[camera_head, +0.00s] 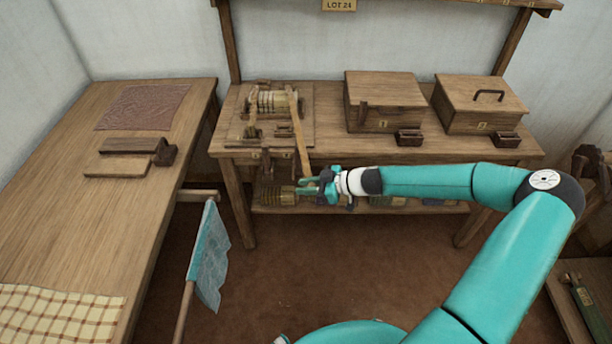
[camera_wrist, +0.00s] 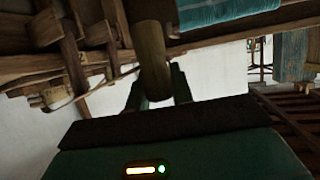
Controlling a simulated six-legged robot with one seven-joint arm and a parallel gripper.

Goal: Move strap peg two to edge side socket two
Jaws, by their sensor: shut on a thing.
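My gripper (camera_head: 309,187) is in front of the back table's front edge, below the tabletop. In the wrist view its two fingers (camera_wrist: 160,88) are shut on a round wooden peg (camera_wrist: 152,62). I cannot read a number on it. In the head view a pale wooden strap-like strip (camera_head: 299,135) runs from the small loom device (camera_head: 272,104) down over the table edge to my gripper. Small pegs or posts (camera_head: 252,122) stand at the front of that device. I cannot tell which socket is edge side socket two.
Two lidded wooden boxes (camera_head: 385,98) (camera_head: 480,102) stand to the right, with small dark blocks (camera_head: 409,138) (camera_head: 507,140) before them. A lower shelf (camera_head: 262,209) holds bundles. A blue cloth (camera_head: 209,255) hangs beside the left table (camera_head: 80,215). The floor between is clear.

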